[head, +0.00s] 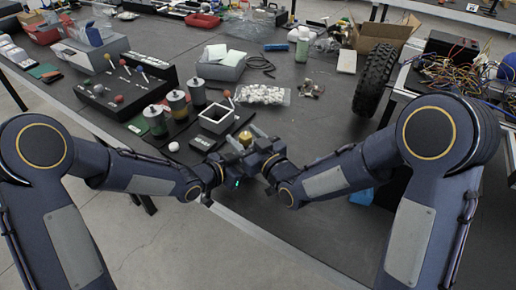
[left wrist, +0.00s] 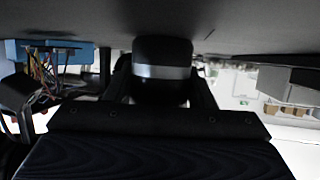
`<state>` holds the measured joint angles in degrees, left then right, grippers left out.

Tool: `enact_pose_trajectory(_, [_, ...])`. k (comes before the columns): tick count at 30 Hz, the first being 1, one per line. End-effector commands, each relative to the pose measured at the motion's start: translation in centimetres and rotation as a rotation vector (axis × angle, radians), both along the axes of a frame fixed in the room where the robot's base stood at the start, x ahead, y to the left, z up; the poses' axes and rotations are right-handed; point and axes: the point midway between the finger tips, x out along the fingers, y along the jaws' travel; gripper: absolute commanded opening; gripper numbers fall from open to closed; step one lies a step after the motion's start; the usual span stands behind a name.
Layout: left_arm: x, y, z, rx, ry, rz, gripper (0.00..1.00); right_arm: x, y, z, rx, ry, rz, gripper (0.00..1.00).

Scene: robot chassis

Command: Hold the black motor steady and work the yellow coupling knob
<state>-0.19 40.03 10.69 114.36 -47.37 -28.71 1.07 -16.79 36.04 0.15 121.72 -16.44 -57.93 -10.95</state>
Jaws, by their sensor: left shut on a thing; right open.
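The yellow coupling knob (head: 245,138) shows in the head view as a small brass-yellow top between my two grippers. The black motor (left wrist: 163,72) shows in the left wrist view as a dark cylinder with a silver band. My left gripper (left wrist: 160,92) is shut on the motor, with a finger on each side of it. In the head view the grippers and wrists hide most of the motor. My right gripper (head: 258,143) is open close beside the knob, on its right. I cannot tell whether it touches the knob.
An open dark box (head: 216,120) with a light rim stands just behind the grippers. Coloured cylinders (head: 177,104) and a bag of white pieces (head: 263,95) lie farther back. A black tyre (head: 375,80) stands at right. The dark table (head: 318,120) is clear right of the grippers.

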Motion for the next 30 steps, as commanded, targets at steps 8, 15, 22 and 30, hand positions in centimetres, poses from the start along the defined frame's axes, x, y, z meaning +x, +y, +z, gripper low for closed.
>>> enact_pose_trajectory(8, [0.0, 0.0, 0.0, 0.000, 0.001, 0.000, 0.00, -5.0, -3.4, 0.0, 0.000, 0.002, -0.003, 0.54])
enact_pose_trajectory(15, [0.0, 0.0, 0.0, 0.000, 0.002, 0.001, 0.00, -8.0, -5.2, 0.0, 0.001, -0.001, -0.001, 0.54])
enact_pose_trajectory(22, [0.0, 0.0, 0.0, 0.000, 0.002, 0.001, 0.00, -8.7, -5.6, 0.0, 0.001, 0.000, -0.001, 0.54])
enact_pose_trajectory(30, [0.0, 0.0, 0.0, 0.000, 0.002, 0.001, 0.51, -8.7, -5.6, 0.0, 0.001, 0.001, -0.001, 0.54])
